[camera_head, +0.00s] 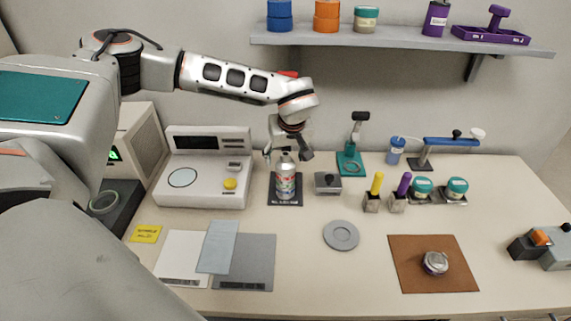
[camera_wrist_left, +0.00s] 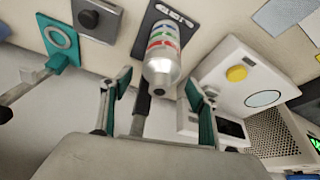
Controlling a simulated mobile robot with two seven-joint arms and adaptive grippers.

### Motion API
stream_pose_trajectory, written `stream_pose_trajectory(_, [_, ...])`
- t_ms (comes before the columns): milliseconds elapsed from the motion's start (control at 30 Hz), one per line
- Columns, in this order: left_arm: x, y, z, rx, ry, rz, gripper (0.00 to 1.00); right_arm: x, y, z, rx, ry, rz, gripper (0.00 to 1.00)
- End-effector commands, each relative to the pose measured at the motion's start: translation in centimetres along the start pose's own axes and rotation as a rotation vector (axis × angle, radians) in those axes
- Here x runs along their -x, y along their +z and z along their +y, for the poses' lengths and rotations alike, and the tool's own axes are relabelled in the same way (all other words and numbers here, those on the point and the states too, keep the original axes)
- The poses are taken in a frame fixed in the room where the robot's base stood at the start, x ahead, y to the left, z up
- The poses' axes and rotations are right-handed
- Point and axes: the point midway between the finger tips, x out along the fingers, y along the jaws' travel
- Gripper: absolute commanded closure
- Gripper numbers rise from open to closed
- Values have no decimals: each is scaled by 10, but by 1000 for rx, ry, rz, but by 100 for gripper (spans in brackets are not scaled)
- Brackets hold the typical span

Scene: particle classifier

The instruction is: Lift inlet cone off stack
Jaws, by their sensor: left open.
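The stack (camera_head: 285,185) stands upright on a dark base plate (camera_head: 272,202). It has red, green and blue bands, and the pale grey inlet cone (camera_head: 285,162) is its top. My left gripper (camera_head: 287,154) is above the stack, pointing down, with its fingers apart on either side of the cone's top. In the left wrist view the cone (camera_wrist_left: 161,70) lies between the open fingers of the left gripper (camera_wrist_left: 158,80). I see no clear finger contact with it. My right gripper is not in view.
A white instrument with a yellow button (camera_head: 230,184) stands left of the stack. A small grey block with a knob (camera_head: 328,183) and a teal stand (camera_head: 351,160) are close on the right. A grey disc (camera_head: 341,235) lies in front. A shelf (camera_head: 400,40) hangs above.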

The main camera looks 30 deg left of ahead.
Motion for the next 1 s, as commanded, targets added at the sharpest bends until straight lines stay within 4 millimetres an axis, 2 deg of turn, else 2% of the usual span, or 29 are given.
stream_pose_trajectory(33, [0, 0, 0, 0, 0, 0, 40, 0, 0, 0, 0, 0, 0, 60])
stream_pose_trajectory(200, [0, 0, 0, 0, 0, 0, 84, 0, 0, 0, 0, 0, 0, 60])
stream_pose_trajectory(233, [0, 0, 0, 0, 0, 0, 86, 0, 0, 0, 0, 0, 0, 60])
stream_pose_trajectory(667, [7, -3, 1, 0, 2, 1, 86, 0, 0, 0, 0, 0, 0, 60])
stream_pose_trajectory(867, [30, -13, 1, 1, 5, 3, 86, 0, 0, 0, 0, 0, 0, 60])
stream_pose_trajectory(1000, [60, -26, 2, 2, 6, 4, 86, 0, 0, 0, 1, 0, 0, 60])
